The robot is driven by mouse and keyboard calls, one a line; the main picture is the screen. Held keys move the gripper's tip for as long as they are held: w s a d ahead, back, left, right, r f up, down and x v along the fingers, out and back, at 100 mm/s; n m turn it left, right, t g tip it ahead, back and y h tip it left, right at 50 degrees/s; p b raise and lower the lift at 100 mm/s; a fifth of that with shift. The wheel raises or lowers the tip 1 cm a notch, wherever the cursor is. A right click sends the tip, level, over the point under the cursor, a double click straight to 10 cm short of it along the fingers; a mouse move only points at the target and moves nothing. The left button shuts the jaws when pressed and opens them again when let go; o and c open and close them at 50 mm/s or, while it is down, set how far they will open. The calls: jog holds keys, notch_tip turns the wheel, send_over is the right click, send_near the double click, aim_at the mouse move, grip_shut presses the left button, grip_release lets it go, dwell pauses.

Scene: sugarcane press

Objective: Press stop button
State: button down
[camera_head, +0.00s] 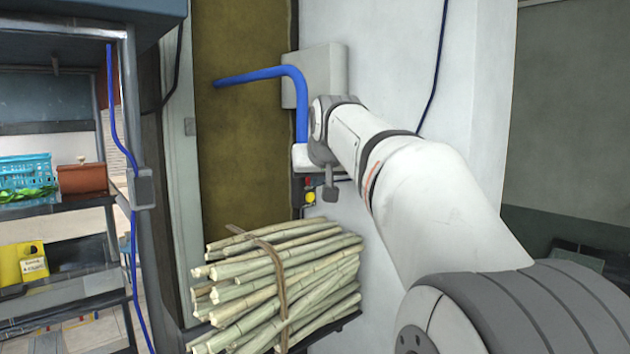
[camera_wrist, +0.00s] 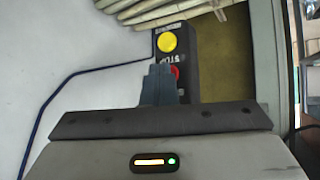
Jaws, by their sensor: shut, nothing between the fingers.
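A dark control box (camera_head: 297,192) is fixed to the white wall beside the olive panel. Its red button (camera_head: 308,182) sits above a yellow one (camera_head: 310,197). In the wrist view the box (camera_wrist: 209,60) carries the yellow button (camera_wrist: 168,42), a STOP label (camera_wrist: 165,58) and the red button (camera_wrist: 176,72). My gripper (camera_head: 331,194) is shut and empty, just right of the box in the head view. In the wrist view its fingertips (camera_wrist: 160,69) are beside the red button and hide part of it. I cannot tell whether they touch it.
A strapped bundle of sugarcane (camera_head: 285,285) lies on a support below the box. A grey wall box (camera_head: 322,75) is above, behind a blue hose or bar (camera_head: 262,75). A shelf rack (camera_head: 75,205) with a blue crate (camera_head: 27,172) stands at left.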

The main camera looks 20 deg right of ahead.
jog(key=shift+s, duration=0.1)
jog(key=shift+s+d+b, duration=0.3)
jog(key=shift+s+b, duration=0.1)
jog(key=shift+s, duration=0.3)
jog(key=shift+f, duration=0.1)
jog(key=s, duration=0.1)
jog(key=s+d+b, duration=0.1)
jog(key=s, duration=0.1)
jog(key=s+d+b, duration=0.1)
jog(key=shift+s, duration=0.3)
dwell(0.5)
